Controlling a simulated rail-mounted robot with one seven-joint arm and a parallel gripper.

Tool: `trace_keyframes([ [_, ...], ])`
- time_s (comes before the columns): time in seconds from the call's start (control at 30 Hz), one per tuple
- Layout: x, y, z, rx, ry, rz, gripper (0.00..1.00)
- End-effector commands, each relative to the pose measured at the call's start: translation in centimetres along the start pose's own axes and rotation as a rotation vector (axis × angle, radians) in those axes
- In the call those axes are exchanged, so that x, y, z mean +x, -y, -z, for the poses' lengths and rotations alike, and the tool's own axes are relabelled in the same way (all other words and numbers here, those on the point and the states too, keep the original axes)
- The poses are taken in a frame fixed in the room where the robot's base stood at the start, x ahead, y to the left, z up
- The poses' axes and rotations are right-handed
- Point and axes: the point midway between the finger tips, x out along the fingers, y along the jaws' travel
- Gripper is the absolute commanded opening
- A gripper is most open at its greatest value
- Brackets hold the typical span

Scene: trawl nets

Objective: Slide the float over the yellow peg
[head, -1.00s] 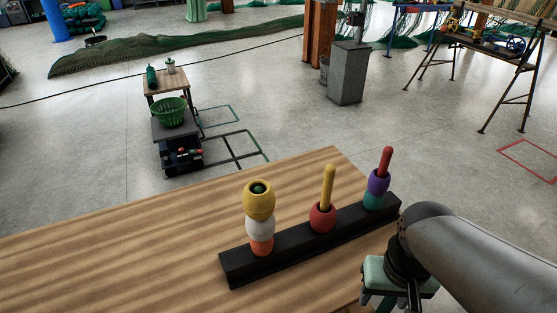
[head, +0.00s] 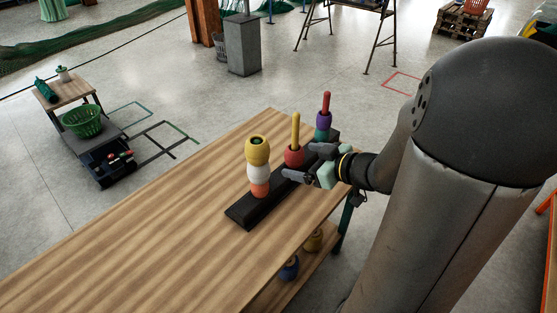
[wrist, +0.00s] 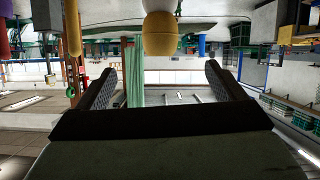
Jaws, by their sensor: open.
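A yellow float (head: 257,147) tops the left stack on the black bar (head: 245,215), above a white float (head: 258,172) and an orange float (head: 260,189). The left peg's green tip shows in its hole. The yellow peg (head: 296,128) stands upright in the middle with a red float (head: 294,156) around its base; its upper part is bare. My gripper (head: 301,161) is open and empty on the near right side of the bar, close to the middle peg in the picture. In the wrist view the yellow float (wrist: 160,33) shows beyond the open fingers (wrist: 160,68), roughly centred, and the yellow peg (wrist: 73,30) is left.
A red peg (head: 326,103) at the bar's far end carries a purple float (head: 323,120) and a teal one below. A yellow float (head: 313,242) and a blue float (head: 289,268) lie on the lower shelf. The wooden tabletop (head: 150,225) left of the bar is clear.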

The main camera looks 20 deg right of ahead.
Motion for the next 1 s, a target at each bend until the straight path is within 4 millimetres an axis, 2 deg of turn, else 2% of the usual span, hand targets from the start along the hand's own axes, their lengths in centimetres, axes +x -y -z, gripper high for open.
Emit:
trace_keyframes([
  [0.17, 1.5, 0.2, 0.0, 0.001, -0.007, 0.014, 0.90],
  [0.8, 13.8, 0.3, 0.1, 0.000, -0.005, 0.012, 0.90],
  [1.0, 16.4, 0.3, 0.1, 0.001, -0.005, 0.011, 0.90],
])
